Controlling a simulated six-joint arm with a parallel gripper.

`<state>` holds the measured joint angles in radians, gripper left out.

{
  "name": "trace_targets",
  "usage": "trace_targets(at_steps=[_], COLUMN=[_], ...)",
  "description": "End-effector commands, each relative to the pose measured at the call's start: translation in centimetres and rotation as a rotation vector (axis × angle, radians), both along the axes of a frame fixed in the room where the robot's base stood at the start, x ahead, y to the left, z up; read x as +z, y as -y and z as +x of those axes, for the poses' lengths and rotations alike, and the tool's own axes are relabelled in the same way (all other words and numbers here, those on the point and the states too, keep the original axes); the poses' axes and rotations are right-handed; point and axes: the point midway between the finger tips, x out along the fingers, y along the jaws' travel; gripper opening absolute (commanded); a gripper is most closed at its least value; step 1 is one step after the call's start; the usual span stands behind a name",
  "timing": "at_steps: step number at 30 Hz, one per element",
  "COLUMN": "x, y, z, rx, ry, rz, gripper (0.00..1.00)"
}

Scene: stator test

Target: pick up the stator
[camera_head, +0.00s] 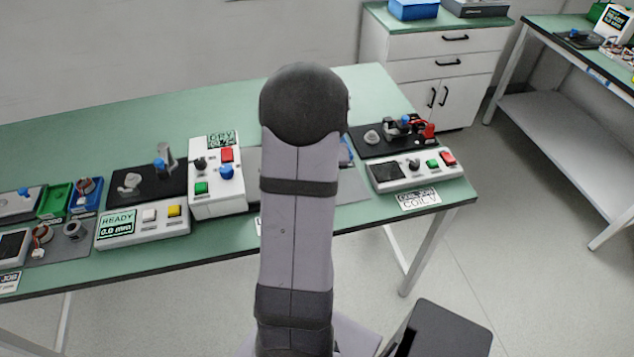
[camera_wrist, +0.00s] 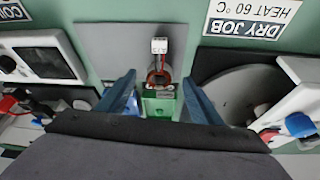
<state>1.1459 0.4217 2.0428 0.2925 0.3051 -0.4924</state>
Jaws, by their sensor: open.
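In the wrist view a small stator (camera_wrist: 160,76), a ring with copper-coloured windings, shows between my fingers. Red wires run from it to a white connector (camera_wrist: 159,46) on a grey mat. Its lower part meets a green holder (camera_wrist: 161,105), and I cannot tell whether it rests in or behind it. My gripper (camera_wrist: 158,82) is open, one bluish finger on each side of the stator, with no visible contact. In the head view my arm hides the gripper and this stator.
A panel marked DRY JOB (camera_wrist: 250,18) and a round grey plate (camera_wrist: 235,92) lie to the right in the wrist view. A white control box (camera_wrist: 45,60) stands left. In the head view, a white box with buttons (camera_head: 216,178) stands left of my arm, another control box (camera_head: 414,170) right.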

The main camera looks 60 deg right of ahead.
Motion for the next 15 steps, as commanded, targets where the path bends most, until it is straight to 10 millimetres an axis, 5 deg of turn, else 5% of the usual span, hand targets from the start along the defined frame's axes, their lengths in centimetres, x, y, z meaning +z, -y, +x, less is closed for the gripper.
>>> trace_targets(at_steps=[15], x=[-3.2], y=[1.3], z=[0.9], rx=[-0.001], ry=[-0.001], rz=[0.000], gripper=[0.59])
